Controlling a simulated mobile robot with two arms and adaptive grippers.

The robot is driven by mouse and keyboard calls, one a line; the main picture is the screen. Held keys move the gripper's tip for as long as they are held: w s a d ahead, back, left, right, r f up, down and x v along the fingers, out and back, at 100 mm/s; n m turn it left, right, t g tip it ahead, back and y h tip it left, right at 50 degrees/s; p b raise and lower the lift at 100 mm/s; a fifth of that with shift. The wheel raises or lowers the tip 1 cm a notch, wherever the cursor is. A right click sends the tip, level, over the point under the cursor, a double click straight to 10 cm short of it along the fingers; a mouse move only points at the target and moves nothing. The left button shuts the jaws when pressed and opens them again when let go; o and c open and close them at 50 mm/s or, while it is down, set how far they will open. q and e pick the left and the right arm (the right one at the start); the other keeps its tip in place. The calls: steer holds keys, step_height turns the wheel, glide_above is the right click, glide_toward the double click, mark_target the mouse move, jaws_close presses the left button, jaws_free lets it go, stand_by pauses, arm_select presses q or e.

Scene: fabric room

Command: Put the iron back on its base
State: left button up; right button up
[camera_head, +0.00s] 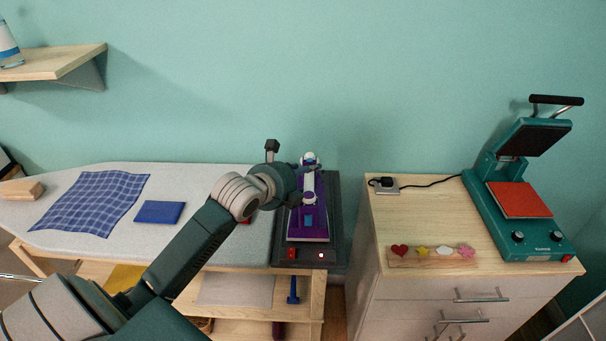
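The purple iron (309,222) with a pale handle lies over the dark base (328,252) at the right end of the ironing board. I cannot tell from this angle whether it rests fully on the base. My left arm comes in from the lower left, and its wrist is beside the iron's left side. My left gripper (306,168) is at the iron's handle. Its fingers are mostly hidden by the wrist, so I cannot tell whether they are closed on the handle. The base has a red switch and a small lit light at its front. My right gripper is not in view.
The ironing board (60,188) holds a checked cloth (95,203), a folded blue cloth (159,212) and a wooden block (22,190). Right of a gap stands a drawer cabinet (400,230) with a teal heat press (520,190), a plug and a decorated strip. A wall shelf (50,62) is upper left.

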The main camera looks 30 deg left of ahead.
arm_select(q)
steer(key=b+v, duration=0.1)
steer(key=v, duration=1.1)
stand_by(0.5)
